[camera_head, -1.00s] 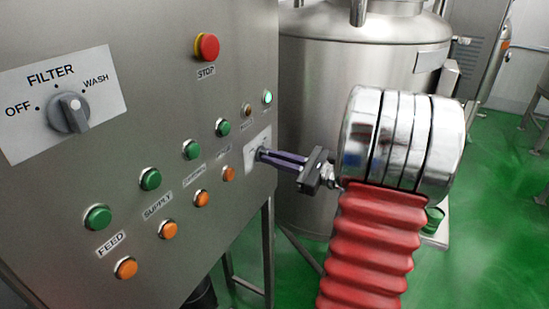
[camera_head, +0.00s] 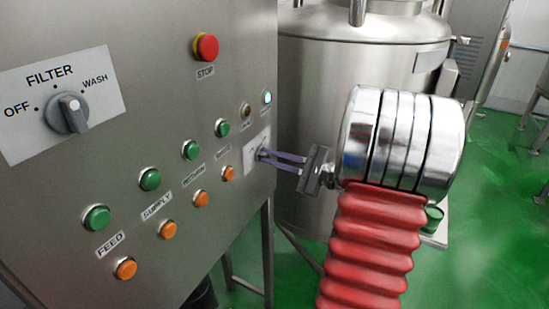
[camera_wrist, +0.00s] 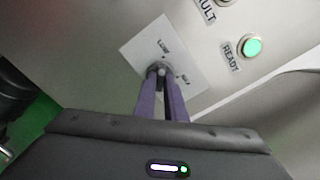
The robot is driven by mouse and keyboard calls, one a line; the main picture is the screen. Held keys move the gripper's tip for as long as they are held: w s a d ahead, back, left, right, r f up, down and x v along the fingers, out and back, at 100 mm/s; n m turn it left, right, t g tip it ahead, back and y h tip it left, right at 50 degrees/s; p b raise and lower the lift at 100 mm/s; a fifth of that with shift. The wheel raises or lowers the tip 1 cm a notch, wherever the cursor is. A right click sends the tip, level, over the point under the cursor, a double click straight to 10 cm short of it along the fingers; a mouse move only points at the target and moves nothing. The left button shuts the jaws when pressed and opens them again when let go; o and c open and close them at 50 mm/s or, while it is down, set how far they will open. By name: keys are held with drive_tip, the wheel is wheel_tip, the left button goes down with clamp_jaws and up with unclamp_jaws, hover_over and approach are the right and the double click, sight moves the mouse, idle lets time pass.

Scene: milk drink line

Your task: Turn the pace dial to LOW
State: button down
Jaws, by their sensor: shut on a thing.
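The pace dial (camera_wrist: 161,69) is a small grey knob on a white plate (camera_wrist: 188,48) with LOW and MAX-like lettering, too blurred to read surely. In the head view its plate (camera_head: 250,157) sits at the right edge of the steel panel. My gripper (camera_wrist: 162,76) is shut on the dial, with a purple finger on each side of it. In the head view my gripper (camera_head: 262,154) reaches the plate from the right. The fingers and the small size hide most of the knob, and I cannot tell where its pointer stands.
The panel also carries a FILTER knob (camera_head: 66,112), a red STOP button (camera_head: 206,47), and rows of green and orange buttons. A lit green READY lamp (camera_wrist: 251,47) is close to the plate. A steel tank (camera_head: 330,70) stands behind on the green floor.

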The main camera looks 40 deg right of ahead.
drive_tip(key=shift+f, duration=0.15)
drive_tip(key=c, duration=1.8)
unclamp_jaws()
drive_tip(key=shift+s, duration=0.1)
drive_tip(key=v, duration=1.3)
drive_tip(key=shift+s+d, duration=0.1)
drive_tip(key=shift+s, duration=0.25)
